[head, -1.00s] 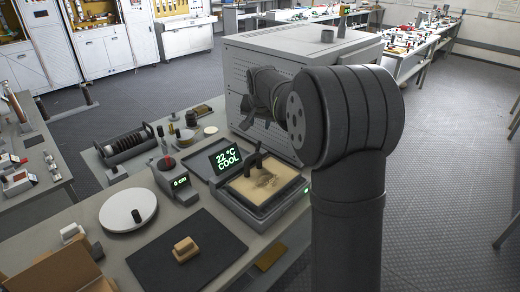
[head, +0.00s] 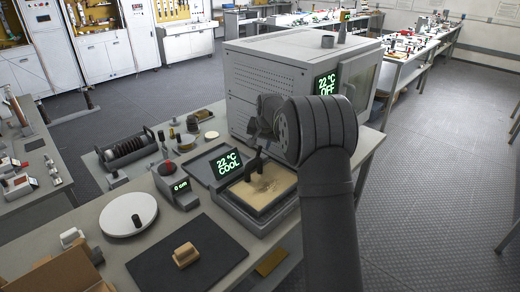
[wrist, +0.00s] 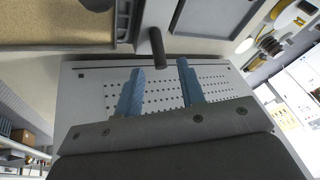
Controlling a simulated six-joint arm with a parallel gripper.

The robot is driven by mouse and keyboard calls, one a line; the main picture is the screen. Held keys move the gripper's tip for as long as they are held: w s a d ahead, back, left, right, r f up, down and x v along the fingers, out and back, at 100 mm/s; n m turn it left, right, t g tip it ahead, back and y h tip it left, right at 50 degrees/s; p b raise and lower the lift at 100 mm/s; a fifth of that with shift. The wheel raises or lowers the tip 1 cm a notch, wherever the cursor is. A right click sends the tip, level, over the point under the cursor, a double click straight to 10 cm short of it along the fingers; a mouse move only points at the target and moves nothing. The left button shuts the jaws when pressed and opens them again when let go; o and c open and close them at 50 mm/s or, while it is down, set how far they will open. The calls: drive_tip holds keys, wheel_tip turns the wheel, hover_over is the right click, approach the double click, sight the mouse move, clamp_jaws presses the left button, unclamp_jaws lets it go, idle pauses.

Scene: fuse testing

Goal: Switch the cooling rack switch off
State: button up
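The cooling rack (head: 262,222) stands on the bench with a sand-coloured plate, and its tilted display (head: 229,162) reads "22 °C COOL". A dark lever, seemingly its switch (wrist: 157,44), sticks out at the rack's edge in the wrist view. My gripper (wrist: 160,67) has two blue fingers spread apart with nothing between them; the lever lies just beyond their tips, roughly between them. In the head view my arm comes from the lower right and my gripper hangs above the rack's back edge. The fingers are hard to make out there.
A grey oven (head: 265,80) showing "22 °C OFF" stands close behind my gripper. Left of the rack are a "0 cm" gauge (head: 181,186), a white disc (head: 128,212) and a dark mat (head: 210,255) with a tan block (head: 185,254).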

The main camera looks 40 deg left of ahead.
sight(260, 147)
drive_tip(key=shift+x, duration=2.4)
